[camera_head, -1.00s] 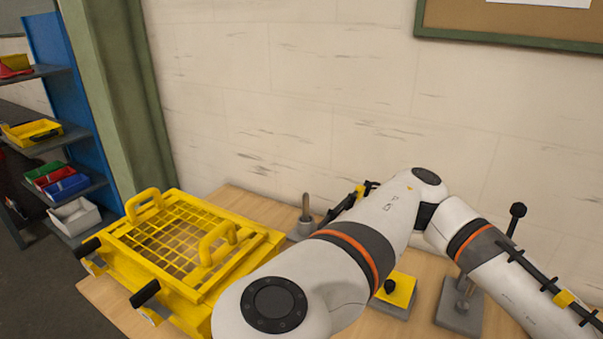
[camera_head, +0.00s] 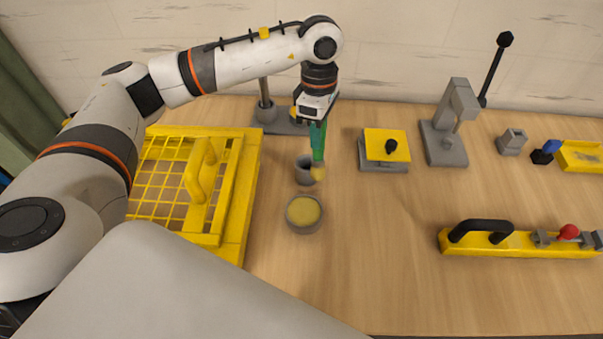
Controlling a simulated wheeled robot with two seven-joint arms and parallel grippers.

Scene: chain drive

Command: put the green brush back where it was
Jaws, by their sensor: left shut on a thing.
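The left arm comes in from the left, and my left gripper (camera_head: 317,121) points down, shut on the green brush (camera_head: 318,143). The brush is upright with its yellowish bristle end downward. In the picture this end overlaps the right side of a small grey cup (camera_head: 302,178); I cannot tell whether it touches the cup or hangs above the table in front of it. Just nearer than the cup stands a round grey pot (camera_head: 303,229) with yellow contents. My right gripper is not in view.
A yellow grid-topped frame (camera_head: 236,226) with handles is to the left. A grey post stand (camera_head: 264,104) is behind the gripper. A yellow-topped block (camera_head: 384,146), a grey press (camera_head: 445,140) and a yellow fixture (camera_head: 520,245) are to the right. The front middle table is bare.

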